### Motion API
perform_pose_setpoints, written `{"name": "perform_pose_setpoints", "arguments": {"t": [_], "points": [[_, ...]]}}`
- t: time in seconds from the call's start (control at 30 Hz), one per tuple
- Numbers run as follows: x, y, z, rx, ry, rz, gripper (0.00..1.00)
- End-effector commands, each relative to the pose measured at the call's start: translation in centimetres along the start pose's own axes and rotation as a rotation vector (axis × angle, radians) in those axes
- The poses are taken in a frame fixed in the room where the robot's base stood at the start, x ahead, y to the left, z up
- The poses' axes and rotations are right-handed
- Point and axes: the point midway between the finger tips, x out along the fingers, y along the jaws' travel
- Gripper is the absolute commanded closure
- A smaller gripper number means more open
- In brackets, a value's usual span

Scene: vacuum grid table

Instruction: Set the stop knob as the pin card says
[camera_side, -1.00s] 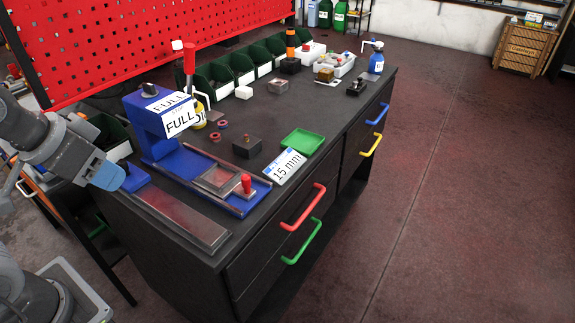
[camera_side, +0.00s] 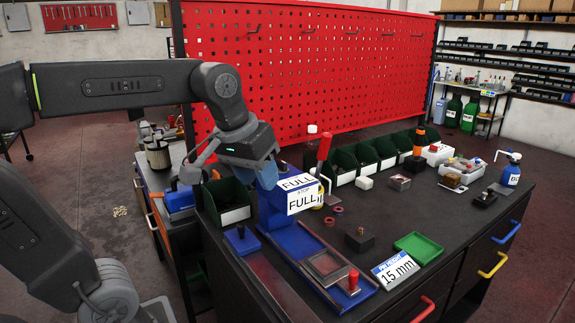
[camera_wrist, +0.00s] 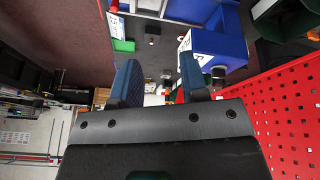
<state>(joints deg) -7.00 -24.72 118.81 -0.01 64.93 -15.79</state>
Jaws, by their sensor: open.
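The blue press (camera_side: 272,212) stands at the bench's left end, with a label (camera_side: 301,200) reading "STOP FULL" and another "FULL" on top. The dark stop knob (camera_wrist: 218,72) shows in the wrist view at the blue press head (camera_wrist: 222,45), right of my fingers; in the side view my gripper largely hides it. The white pin card (camera_side: 395,270) reads "PIN HEIGHT 15 mm" and lies flat in front of the green tray. My gripper (camera_side: 267,178) is at the press top; in the wrist view its blue fingers (camera_wrist: 158,62) are apart, with nothing between them.
A red pegboard (camera_side: 320,70) rises close behind the press. A dark block (camera_side: 359,240), a green tray (camera_side: 418,247) and a red-knobbed slide (camera_side: 353,281) are on the bench. Green bins line the back.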

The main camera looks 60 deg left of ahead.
Motion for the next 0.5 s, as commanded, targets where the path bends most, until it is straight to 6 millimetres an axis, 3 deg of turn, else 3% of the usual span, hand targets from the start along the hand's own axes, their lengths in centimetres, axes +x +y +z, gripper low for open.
{"name": "perform_pose_setpoints", "arguments": {"t": [0.03,0.2,0.5], "points": [[-0.4,-0.2,-2.5,-0.081,-0.023,-0.018,0.6],[-1.2,-1.6,-9.5,-0.36,-0.096,-0.079,0.6],[0.0,-6.6,-19.8,-0.848,-0.2,-0.203,0.6]]}}
